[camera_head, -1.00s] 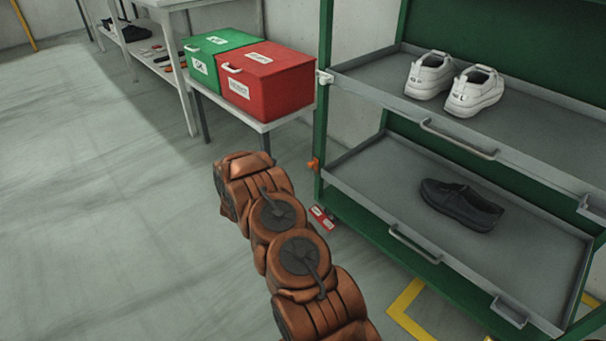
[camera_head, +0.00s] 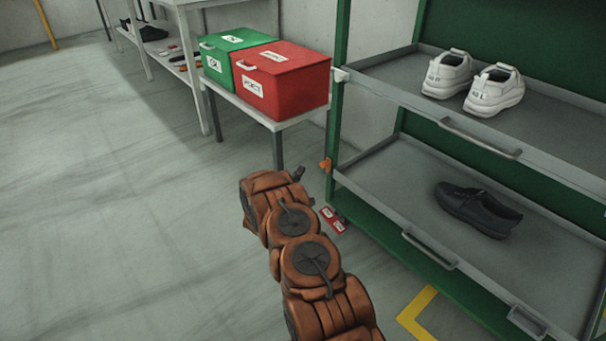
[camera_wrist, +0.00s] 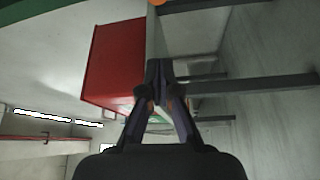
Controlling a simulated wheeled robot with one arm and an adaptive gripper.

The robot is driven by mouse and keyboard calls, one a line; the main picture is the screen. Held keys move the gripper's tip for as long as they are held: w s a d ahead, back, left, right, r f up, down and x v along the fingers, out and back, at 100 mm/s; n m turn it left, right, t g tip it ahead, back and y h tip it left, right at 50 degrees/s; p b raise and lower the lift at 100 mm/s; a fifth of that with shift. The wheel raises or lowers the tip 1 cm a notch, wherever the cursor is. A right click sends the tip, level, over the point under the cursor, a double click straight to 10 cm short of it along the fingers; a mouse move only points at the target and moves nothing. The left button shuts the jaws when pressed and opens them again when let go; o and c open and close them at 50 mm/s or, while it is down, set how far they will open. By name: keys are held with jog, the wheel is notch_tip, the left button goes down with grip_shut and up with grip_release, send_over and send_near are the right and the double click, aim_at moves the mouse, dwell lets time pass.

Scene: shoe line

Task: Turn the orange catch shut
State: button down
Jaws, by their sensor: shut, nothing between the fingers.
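The orange catch (camera_head: 326,165) sits on the front left post of the green rack, at the left corner of the lower grey shelf tray (camera_head: 365,188). An orange piece (camera_wrist: 158,2), likely the same catch, is cut off at the top edge of the wrist view. My gripper (camera_wrist: 158,66) is shut and empty in the wrist view, its fingertips below that orange piece and apart from it in the picture. In the head view my arm hides most of the gripper; a dark tip (camera_head: 299,174) shows just left of the catch.
A red box (camera_head: 283,80) and a green box (camera_head: 229,55) stand on a table left of the rack. White shoes (camera_head: 494,91) are on the upper tray, a black shoe (camera_head: 478,209) on the lower. The floor at left is clear.

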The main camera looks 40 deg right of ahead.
jog(key=d+b, duration=0.4)
jog(key=d, duration=0.3)
jog(key=shift+s+d, duration=0.2)
jog(key=shift+d, duration=0.05)
dwell(0.6)
jog(key=shift+s, duration=0.1)
dwell(0.4)
